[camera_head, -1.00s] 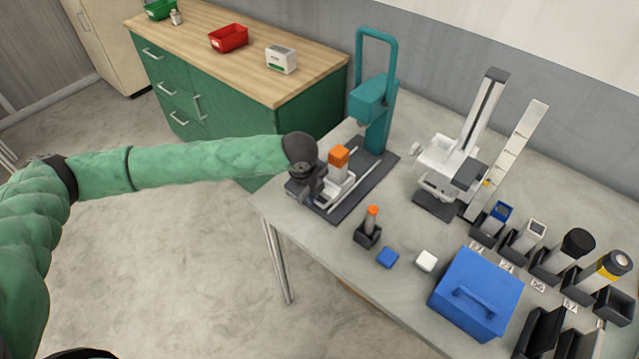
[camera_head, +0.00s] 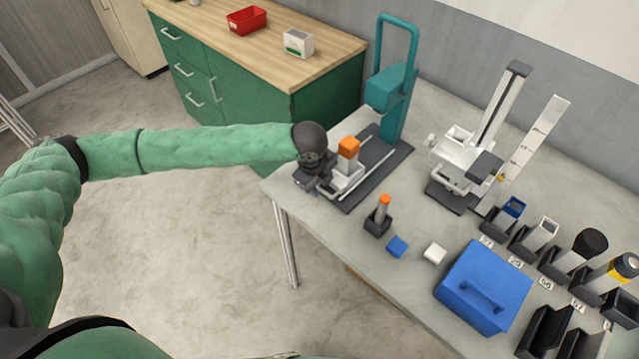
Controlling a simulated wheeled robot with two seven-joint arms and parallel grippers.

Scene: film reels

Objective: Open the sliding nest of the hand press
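The teal hand press (camera_head: 393,92) stands upright at the back left of the grey table on a dark base plate (camera_head: 379,172) with light rails. Its sliding nest (camera_head: 347,178), a pale block with an orange top (camera_head: 348,147), sits on the rails at the front, clear of the press head. My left gripper (camera_head: 325,180) is at the nest's left side, close to it or touching; I cannot tell which. Its fingers are small and partly hidden, so their opening cannot be read. My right gripper is not in view.
A dark holder with an orange-capped tool (camera_head: 379,215), a blue block (camera_head: 397,246) and a white block (camera_head: 434,252) are in front of the press. A blue box (camera_head: 484,286) stands to the right, a white stand device (camera_head: 466,160) behind it. Green cabinet (camera_head: 270,85) at the left.

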